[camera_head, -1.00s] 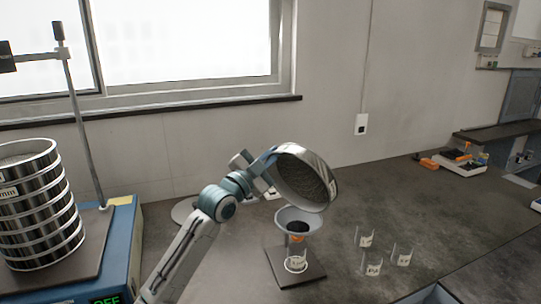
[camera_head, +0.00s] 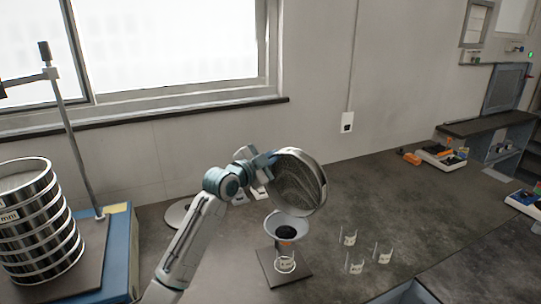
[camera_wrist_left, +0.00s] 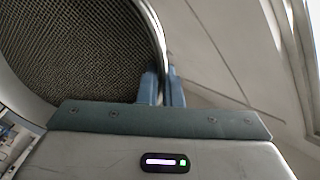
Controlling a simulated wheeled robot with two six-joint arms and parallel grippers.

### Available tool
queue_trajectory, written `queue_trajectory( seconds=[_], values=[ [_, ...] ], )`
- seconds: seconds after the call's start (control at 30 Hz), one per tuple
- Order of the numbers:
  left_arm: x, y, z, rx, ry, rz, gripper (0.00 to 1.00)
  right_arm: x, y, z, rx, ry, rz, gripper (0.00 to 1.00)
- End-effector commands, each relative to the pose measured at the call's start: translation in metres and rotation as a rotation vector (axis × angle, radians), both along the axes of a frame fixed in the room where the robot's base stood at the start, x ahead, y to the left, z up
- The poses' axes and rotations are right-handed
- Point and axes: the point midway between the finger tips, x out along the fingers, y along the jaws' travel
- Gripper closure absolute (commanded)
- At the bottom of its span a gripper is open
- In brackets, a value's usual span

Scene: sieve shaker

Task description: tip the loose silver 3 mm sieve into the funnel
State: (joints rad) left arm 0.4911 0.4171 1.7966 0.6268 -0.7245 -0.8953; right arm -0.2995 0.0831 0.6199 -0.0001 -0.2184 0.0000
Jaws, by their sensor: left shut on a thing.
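The silver sieve (camera_head: 298,183) is held tilted steeply on its side above the funnel, its mesh face showing. My left gripper (camera_head: 262,163) is shut on the sieve's rim; in the left wrist view its fingers (camera_wrist_left: 162,88) pinch the rim beside the mesh (camera_wrist_left: 75,50). The grey funnel (camera_head: 287,225) stands below the sieve's lower edge, with dark material inside it. A clear beaker (camera_head: 285,264) stands under the funnel on a dark base plate (camera_head: 268,270). The sieve's size label is not visible. My right gripper is not in view.
A sieve stack (camera_head: 40,225) stands on the blue shaker (camera_head: 118,250) at left, with a metal rod (camera_head: 75,140) behind. Several small labelled beakers (camera_head: 355,262) stand right of the funnel. The bench beyond them is mostly clear.

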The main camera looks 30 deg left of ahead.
Motion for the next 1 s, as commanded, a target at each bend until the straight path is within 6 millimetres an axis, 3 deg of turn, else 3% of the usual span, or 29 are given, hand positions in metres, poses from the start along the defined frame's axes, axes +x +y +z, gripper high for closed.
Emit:
queue_trajectory(
  seconds=[0.17,1.0],
  values=[
    [0.002,-0.001,0.004,0.001,0.009,0.0,1.0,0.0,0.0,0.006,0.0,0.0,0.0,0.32],
    [0.058,-0.013,0.006,0.076,0.363,0.0,1.0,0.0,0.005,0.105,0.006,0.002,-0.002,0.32]
  ],
)
